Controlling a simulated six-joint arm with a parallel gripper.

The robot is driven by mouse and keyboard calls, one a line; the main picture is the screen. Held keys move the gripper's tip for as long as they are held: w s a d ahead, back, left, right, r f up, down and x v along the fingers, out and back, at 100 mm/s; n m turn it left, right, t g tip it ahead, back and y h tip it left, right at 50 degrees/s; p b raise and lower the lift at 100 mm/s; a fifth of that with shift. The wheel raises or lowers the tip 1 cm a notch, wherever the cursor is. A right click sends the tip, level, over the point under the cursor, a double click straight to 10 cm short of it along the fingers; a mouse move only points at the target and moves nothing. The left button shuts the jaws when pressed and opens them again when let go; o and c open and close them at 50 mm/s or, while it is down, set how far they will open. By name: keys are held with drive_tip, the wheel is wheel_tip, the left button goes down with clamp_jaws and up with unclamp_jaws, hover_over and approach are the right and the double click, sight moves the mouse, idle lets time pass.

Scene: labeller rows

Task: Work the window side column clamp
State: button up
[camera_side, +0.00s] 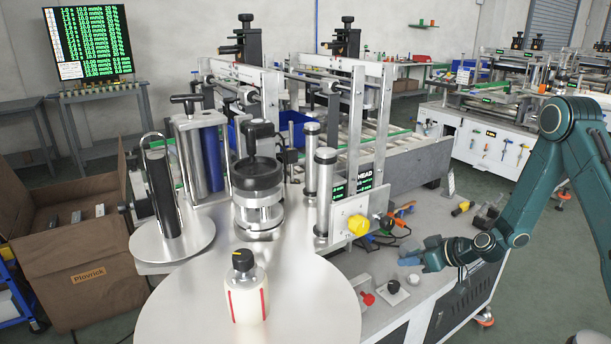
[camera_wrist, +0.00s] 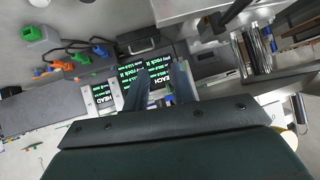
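The labeller's two metal columns, near (camera_side: 356,125) and far (camera_side: 271,108), stand upright behind the round steel table. Black clamp-like heads with handles rise behind them, one left (camera_side: 246,42) and one right (camera_side: 346,42). I cannot tell which part is the window side column clamp. In the side view my gripper (camera_side: 422,259) is low at the right, over the machine's front ledge, apart from the columns. In the wrist view my gripper (camera_wrist: 162,72) shows two dark fingers with a gap between them and nothing held.
A white bottle (camera_side: 246,293) stands on the round steel table (camera_side: 310,305). A brown box (camera_side: 75,250) is left.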

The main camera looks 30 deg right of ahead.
drive_tip(key=shift+f, duration=0.1)
drive_tip(key=c, duration=0.5)
drive_tip(key=shift+d+f, duration=0.2)
clamp_jaws()
drive_tip(key=w+d+f+n+t+h, duration=0.1)
drive_tip(key=d+f+n+t+h, duration=0.4)
drive_tip(key=n, duration=1.2)
drive_tip(key=a+f+n+t+y, duration=0.2)
drive_tip(key=a+n, duration=0.8)
drive_tip(key=n, duration=0.6)
drive_tip(key=shift+s+f+n+t+y, duration=0.3)
drive_tip(key=shift+f+y, duration=0.5)
